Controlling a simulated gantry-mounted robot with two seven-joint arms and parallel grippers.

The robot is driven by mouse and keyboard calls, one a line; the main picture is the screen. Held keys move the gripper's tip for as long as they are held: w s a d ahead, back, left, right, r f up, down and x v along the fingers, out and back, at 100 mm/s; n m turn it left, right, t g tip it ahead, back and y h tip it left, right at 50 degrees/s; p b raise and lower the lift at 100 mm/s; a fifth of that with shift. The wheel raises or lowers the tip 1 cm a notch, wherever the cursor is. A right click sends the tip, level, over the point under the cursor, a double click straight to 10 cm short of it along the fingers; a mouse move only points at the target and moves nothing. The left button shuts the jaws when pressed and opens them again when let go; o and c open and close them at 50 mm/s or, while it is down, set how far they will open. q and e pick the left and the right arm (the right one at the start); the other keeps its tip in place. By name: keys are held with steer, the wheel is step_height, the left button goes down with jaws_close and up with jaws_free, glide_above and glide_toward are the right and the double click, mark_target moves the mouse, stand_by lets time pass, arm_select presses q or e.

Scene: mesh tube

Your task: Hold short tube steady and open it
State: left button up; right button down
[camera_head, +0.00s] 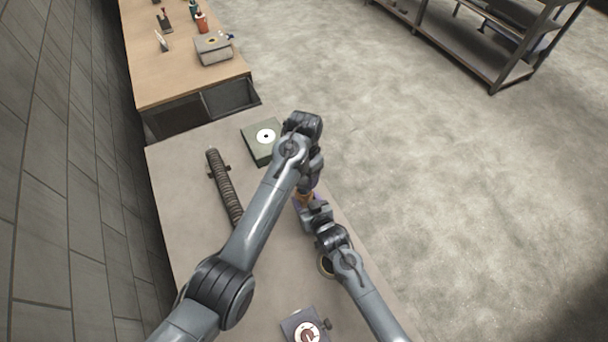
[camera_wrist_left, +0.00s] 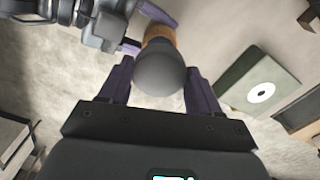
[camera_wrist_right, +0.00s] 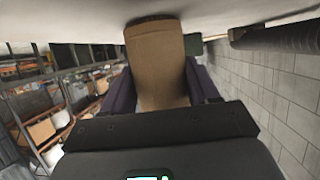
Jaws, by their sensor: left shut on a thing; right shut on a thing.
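The short tube has a tan, cork-coloured body (camera_wrist_right: 158,65) and a dark grey rounded end (camera_wrist_left: 160,68). In the head view only a small orange-tan bit of it (camera_head: 306,197) shows between my two grippers. My left gripper (camera_wrist_left: 160,88) has its purple fingers on both sides of the grey end and is shut on it. My right gripper (camera_wrist_right: 163,88) has its purple fingers on both sides of the tan body and is shut on it. The tube is held near the table's right edge. In the head view my left arm hides most of the tube.
The table (camera_head: 180,165) carries a long ribbed dark tube (camera_head: 224,187), a green box with a white disc (camera_head: 262,141) and a grey device (camera_head: 304,326) at the near edge. A wooden desk (camera_head: 160,80) stands beyond. A wall runs along the left. Open floor lies to the right.

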steer(key=shift+c, duration=1)
jaws_free()
